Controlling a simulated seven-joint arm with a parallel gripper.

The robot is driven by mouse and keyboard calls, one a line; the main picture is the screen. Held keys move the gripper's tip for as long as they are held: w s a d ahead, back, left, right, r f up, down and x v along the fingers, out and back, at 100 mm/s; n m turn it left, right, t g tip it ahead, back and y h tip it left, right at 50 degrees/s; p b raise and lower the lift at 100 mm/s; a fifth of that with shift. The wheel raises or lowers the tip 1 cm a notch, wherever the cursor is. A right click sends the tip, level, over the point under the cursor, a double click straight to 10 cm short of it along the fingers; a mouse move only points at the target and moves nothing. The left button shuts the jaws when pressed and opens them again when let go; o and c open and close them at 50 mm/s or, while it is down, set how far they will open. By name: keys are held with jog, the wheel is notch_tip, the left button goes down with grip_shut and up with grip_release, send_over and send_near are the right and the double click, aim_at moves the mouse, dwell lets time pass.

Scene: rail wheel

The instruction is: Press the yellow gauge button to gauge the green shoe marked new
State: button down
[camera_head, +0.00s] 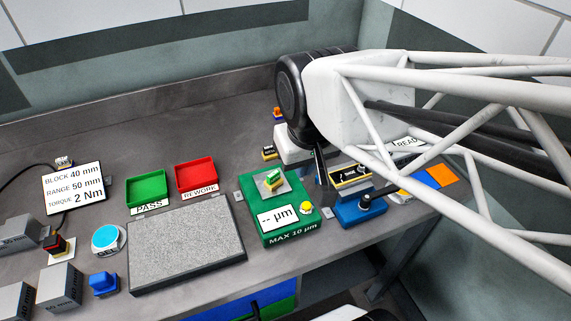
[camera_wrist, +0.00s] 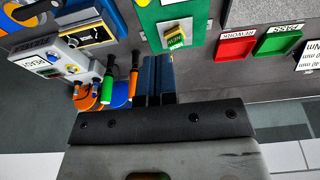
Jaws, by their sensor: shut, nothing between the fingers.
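The green gauge box (camera_head: 252,214) stands on the bench right of centre. Its display reads "-- µm" and its front reads "MAX 10 µm". The yellow gauge button (camera_head: 306,208) is at the box's front right, with nothing touching it. The green shoe (camera_head: 273,178) sits on a pale plate on top of the box; in the wrist view the shoe (camera_wrist: 175,40) shows its "NEW" mark. My gripper (camera_head: 321,164) is behind and right of the box, its fingers pointing down, partly hidden by my arm. In the wrist view my gripper (camera_wrist: 154,62) is shut and empty, apart from the shoe.
A green PASS tray (camera_head: 147,188) and a red REWORK tray (camera_head: 196,175) lie left of the gauge, behind a grey plate (camera_head: 187,243). A blue block with a black knob (camera_head: 359,210) stands close right. Coloured-handled tools (camera_wrist: 108,85) are near my fingers.

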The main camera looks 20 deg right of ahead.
aim_at(307, 207)
jog(key=shift+s+n, duration=0.1)
jog(key=shift+n, duration=0.2)
jog(key=shift+w+d+f+n+t+y, duration=0.4)
jog(key=shift+n+t+y, duration=0.5)
jog(key=shift+n, duration=1.95)
jog(key=shift+w+d+f+n+t+y, duration=0.25)
jog(key=shift+d+f+n+t+y, duration=0.6)
jog(key=shift+n, duration=1.95)
jog(key=shift+w+d+f+n+t+y, duration=0.1)
jog(key=shift+w+f+n+t+y, duration=0.3)
jog(key=shift+n+y, duration=1.7)
jog(key=shift+s+n+h, duration=0.1)
jog(key=shift+n+h, duration=0.65)
jog(key=shift+f, duration=4.35)
